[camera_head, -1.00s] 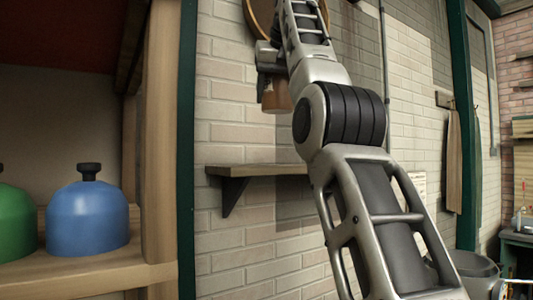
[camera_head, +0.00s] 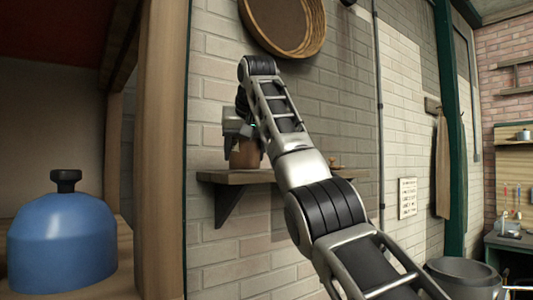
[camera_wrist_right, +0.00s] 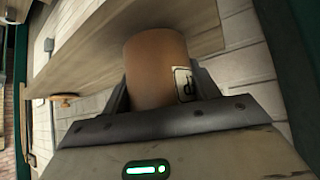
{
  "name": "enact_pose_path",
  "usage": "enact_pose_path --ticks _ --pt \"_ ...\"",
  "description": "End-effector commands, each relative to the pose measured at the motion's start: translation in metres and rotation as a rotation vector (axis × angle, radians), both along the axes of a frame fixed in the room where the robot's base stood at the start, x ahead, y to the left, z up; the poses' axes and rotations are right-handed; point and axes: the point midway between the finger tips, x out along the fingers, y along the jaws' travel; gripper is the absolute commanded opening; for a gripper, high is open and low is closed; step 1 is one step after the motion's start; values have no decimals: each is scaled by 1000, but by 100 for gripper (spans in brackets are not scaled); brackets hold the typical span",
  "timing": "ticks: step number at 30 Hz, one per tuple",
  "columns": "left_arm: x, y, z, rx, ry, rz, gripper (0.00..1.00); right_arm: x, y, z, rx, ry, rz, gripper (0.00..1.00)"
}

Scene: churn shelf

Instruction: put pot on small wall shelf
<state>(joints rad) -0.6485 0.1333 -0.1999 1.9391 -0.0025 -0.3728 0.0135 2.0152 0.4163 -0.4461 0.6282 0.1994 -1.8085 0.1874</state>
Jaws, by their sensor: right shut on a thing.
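The pot (camera_head: 244,153) is a brown, round vessel. In the right wrist view the pot (camera_wrist_right: 156,62) sits between the two fingers and shows a pale label with a dark mark. My right gripper (camera_head: 240,140) is shut on it, and it also shows in the wrist view (camera_wrist_right: 165,95). The small wall shelf (camera_head: 215,176) is a wooden board on a dark bracket. The pot is at the shelf board, near its left end; I cannot tell whether its base touches the wood. In the wrist view the shelf board (camera_wrist_right: 85,55) runs behind the pot. My left gripper is not in view.
A blue domed container (camera_head: 62,245) stands in a wooden cabinet at the left, whose post (camera_head: 160,150) rises near the small shelf. A round basket (camera_head: 285,25) hangs above. Small items (camera_head: 335,165) lie on the shelf's right part. A grey bin (camera_head: 463,275) stands lower right.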

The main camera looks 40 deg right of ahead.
Motion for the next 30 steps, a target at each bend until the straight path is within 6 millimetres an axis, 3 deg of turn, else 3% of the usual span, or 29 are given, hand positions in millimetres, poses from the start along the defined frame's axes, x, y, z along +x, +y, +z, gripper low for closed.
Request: enact_pose_path --ticks 4,14,15,16,24,30 --pt "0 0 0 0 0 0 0 7 11 -5 -1 -5 18 14" --pt "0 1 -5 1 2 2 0 6 9 -10 -1 -4 16 14" --pt "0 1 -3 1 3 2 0 5 9 -9 0 -1 15 71" --pt "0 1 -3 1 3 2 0 6 8 -9 1 0 15 80" --pt "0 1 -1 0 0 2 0 6 8 -8 0 -1 14 82" --pt "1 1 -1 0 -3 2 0 -2 13 4 0 -3 16 82"
